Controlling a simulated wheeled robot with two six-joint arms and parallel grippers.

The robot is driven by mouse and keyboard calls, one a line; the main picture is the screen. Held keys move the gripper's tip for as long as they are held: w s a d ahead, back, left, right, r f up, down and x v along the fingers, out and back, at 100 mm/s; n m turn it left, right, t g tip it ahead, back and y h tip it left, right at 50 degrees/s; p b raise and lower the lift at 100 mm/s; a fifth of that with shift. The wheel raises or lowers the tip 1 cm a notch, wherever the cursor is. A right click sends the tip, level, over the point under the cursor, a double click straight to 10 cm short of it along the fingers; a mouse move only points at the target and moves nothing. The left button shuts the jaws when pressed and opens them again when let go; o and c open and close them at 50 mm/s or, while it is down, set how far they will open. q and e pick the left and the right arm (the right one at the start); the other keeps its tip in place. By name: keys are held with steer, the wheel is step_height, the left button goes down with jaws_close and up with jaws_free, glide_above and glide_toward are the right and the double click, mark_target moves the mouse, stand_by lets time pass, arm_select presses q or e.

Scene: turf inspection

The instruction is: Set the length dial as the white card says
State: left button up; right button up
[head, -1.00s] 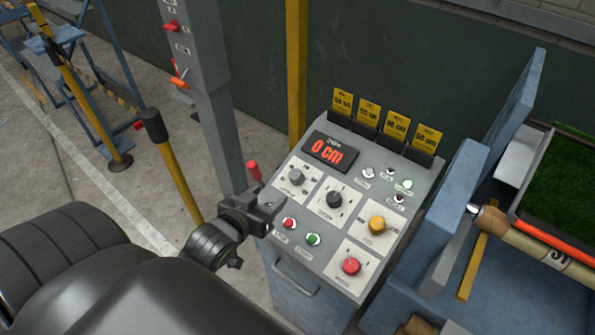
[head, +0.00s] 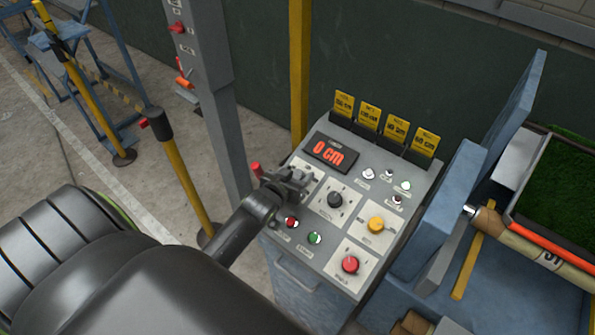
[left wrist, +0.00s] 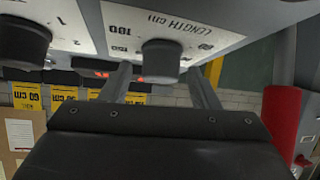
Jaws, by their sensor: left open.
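The length dial (left wrist: 160,62) is a dark round knob on a white plate marked "LENGTH (cm)" in the left wrist view, where it appears upside down. A "180" mark shows beside it. In the head view my left gripper (head: 292,184) covers this dial at the panel's upper left. My left gripper (left wrist: 160,78) is open, with one finger on each side of the knob. I cannot tell whether they touch it. The display (head: 331,152) reads 0 cm. A white sheet (left wrist: 18,133) shows at lower left in the wrist view; its writing is too small to read. My right gripper is out of view.
The panel also has a black knob (head: 335,200), a yellow knob (head: 376,224), a red knob (head: 350,264) and red and green buttons. Yellow cards (head: 369,116) stand along its back edge. A grey post (head: 222,110) rises left of the panel. A rolled turf piece lies right.

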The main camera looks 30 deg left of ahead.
arm_select(q)
steer(key=shift+w+f, duration=0.1)
steer(key=shift+w, duration=0.2)
steer(key=c, duration=1)
steer(key=shift+o, duration=0.2)
